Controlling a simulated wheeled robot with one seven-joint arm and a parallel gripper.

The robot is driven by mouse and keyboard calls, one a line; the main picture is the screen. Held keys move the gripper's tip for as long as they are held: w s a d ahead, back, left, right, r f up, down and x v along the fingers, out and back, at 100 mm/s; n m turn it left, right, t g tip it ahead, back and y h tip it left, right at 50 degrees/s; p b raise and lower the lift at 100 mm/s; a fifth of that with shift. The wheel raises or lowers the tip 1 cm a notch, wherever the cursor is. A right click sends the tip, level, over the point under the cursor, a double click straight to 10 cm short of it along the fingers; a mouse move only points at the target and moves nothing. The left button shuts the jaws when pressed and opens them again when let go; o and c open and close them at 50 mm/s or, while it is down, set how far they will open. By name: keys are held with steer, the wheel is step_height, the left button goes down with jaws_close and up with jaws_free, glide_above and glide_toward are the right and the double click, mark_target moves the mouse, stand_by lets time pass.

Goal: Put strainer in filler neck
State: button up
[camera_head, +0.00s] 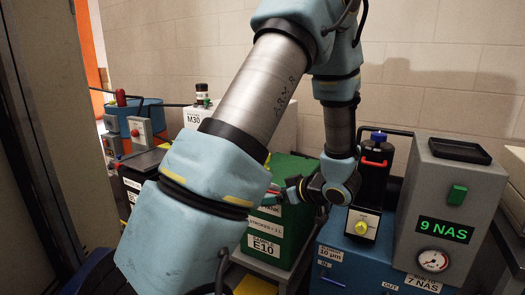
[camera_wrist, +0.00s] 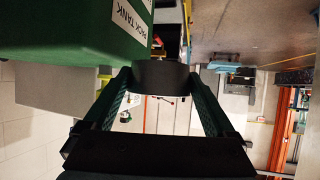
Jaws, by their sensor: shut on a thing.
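My gripper (camera_wrist: 163,84) is shut on a dark, short cylindrical thing (camera_wrist: 162,73), seen between the fingertips in the wrist view; it fits the strainer, but its detail is too dark to make out. The green tank (camera_head: 288,225) labelled E10 stands behind my arm in the head view. In the wrist view the tank (camera_wrist: 70,38) fills the upper left, close beside the held thing and apparently apart from it. My arm hides much of the tank top and most of the gripper in the head view. I cannot make out the filler neck in either view.
A blue unit (camera_head: 345,262) with a black canister (camera_head: 375,170) and a grey box (camera_head: 450,200) reading 9 NAS stands right of the tank. A white M30 container (camera_head: 199,116) is behind my arm. A blue drum (camera_head: 125,118) is at the left.

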steer(key=w+a+f+n+g+y, duration=0.1)
steer(key=a+f+n, duration=0.1)
steer(key=a+f, duration=1.1)
step_height(320, 180, down, 3)
steer(key=shift+w+r+g, duration=0.2)
steer(key=shift+g, duration=0.1)
steer(key=shift+w+d+r, duration=0.1)
